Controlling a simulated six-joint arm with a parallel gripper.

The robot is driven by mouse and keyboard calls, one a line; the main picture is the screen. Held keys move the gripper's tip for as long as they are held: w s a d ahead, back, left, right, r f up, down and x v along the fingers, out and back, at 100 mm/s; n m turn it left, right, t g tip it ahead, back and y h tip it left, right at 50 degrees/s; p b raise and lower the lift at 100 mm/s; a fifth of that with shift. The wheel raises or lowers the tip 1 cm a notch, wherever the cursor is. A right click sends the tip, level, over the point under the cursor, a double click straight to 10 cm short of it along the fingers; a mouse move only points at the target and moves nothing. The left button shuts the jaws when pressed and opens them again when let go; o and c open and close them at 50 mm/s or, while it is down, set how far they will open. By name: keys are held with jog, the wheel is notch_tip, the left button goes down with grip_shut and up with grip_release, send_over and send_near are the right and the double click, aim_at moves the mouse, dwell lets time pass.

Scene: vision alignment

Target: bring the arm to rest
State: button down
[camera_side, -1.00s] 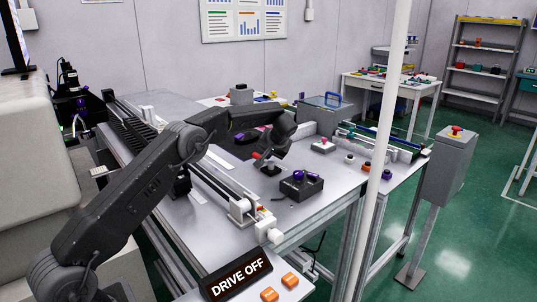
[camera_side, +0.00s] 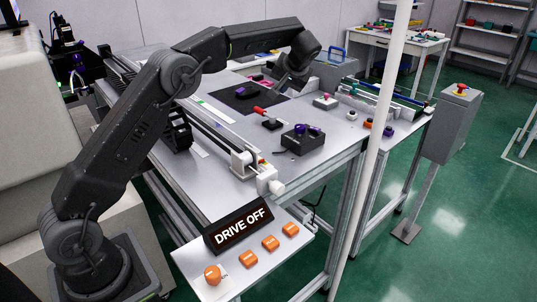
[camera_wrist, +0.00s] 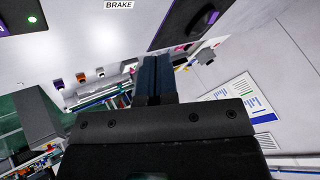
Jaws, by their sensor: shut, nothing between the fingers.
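My arm reaches over the grey work table (camera_side: 222,160) in the side view. My gripper (camera_side: 284,86) is above the far part of the table near a black mat (camera_side: 240,98), apart from the things on the table. In the wrist view its two dark fingers (camera_wrist: 154,62) are together with nothing between them. A red-handled switch (camera_side: 268,118) stands on the table in front of the gripper. A "DRIVE OFF" sign (camera_side: 239,226) stands on a panel at the table's front.
A white pole (camera_side: 376,150) stands in the foreground. A grey pedestal with a red button (camera_side: 452,125) is at the right. The air around the gripper looks mostly free.

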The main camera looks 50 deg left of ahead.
jog(key=s+d+r+m+t+h, duration=0.15)
jog(key=s+d+r, duration=0.3)
jog(key=s, duration=0.55)
jog(key=s+d+r+m+t+h, duration=0.1)
jog(key=s+d+r+m+h, duration=0.25)
jog(key=s, duration=0.55)
jog(key=s+d+f+h, duration=0.1)
jog(key=s+d+f, duration=0.1)
jog(key=s, duration=0.4)
jog(key=s+d+f+m+h, duration=0.1)
jog(key=s+d+f, duration=0.2)
jog(key=s, duration=0.4)
jog(key=s+d+f+t, duration=0.1)
jog(key=s+d+f, duration=0.1)
jog(key=s, duration=0.5)
jog(key=shift+s+d+f+h, duration=0.25)
jog(key=shift+d+h, duration=0.15)
jog(key=shift+d, duration=0.4)
jog(key=shift+w, duration=0.1)
